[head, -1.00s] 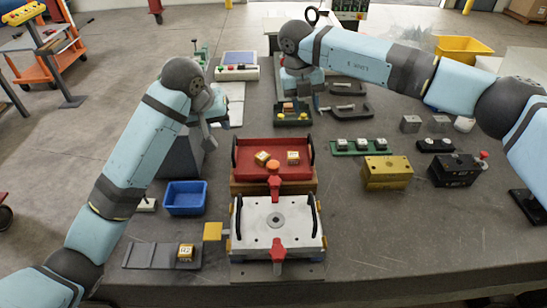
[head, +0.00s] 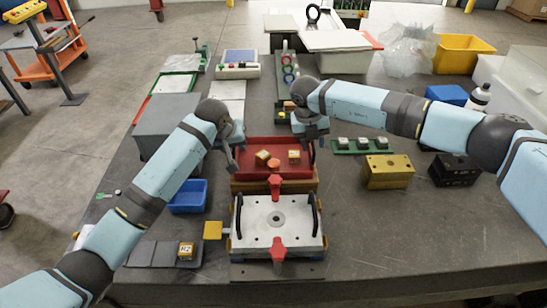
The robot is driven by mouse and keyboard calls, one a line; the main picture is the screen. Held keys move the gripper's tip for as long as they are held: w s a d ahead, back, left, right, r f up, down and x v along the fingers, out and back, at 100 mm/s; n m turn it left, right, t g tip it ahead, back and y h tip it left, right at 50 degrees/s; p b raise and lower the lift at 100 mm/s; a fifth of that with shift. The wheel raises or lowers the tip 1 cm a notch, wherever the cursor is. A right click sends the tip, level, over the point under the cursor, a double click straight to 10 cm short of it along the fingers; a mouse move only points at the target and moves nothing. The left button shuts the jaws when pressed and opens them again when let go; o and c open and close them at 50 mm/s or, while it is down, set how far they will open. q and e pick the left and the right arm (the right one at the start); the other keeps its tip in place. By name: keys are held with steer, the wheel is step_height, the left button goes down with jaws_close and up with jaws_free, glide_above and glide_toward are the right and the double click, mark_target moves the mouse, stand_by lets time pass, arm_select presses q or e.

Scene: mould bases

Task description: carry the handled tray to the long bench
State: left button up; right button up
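The handled tray is red (head: 270,175), with dark upright handles at its left and right ends. It sits on a wooden block behind the white mould plate and holds two yellow cubes (head: 293,155) and an orange round knob (head: 274,163). My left gripper (head: 232,160) is at the tray's left handle and mostly covers it. My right gripper (head: 311,143) is just above the right handle, whose lower part shows below it. I cannot tell whether either gripper's fingers are closed or touching. I cannot tell which surface is the long bench.
The white mould plate (head: 255,232) with red clamps stands in front of the tray. A blue bin (head: 187,197) is to the left. A brass block (head: 387,172), a black block (head: 454,170) and a green strip (head: 349,150) lie to the right. The grey worktop (head: 410,230) is clear at front right.

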arm_select(q)
steer(key=shift+f, duration=0.1)
arm_select(e)
steer(key=shift+f, duration=0.15)
arm_select(q)
steer(key=shift+c, duration=0.3)
arm_select(e)
steer(key=shift+c, duration=0.2)
arm_select(q)
jaws_close()
arm_select(e)
jaws_close()
arm_select(q)
steer(key=shift+w, duration=0.1)
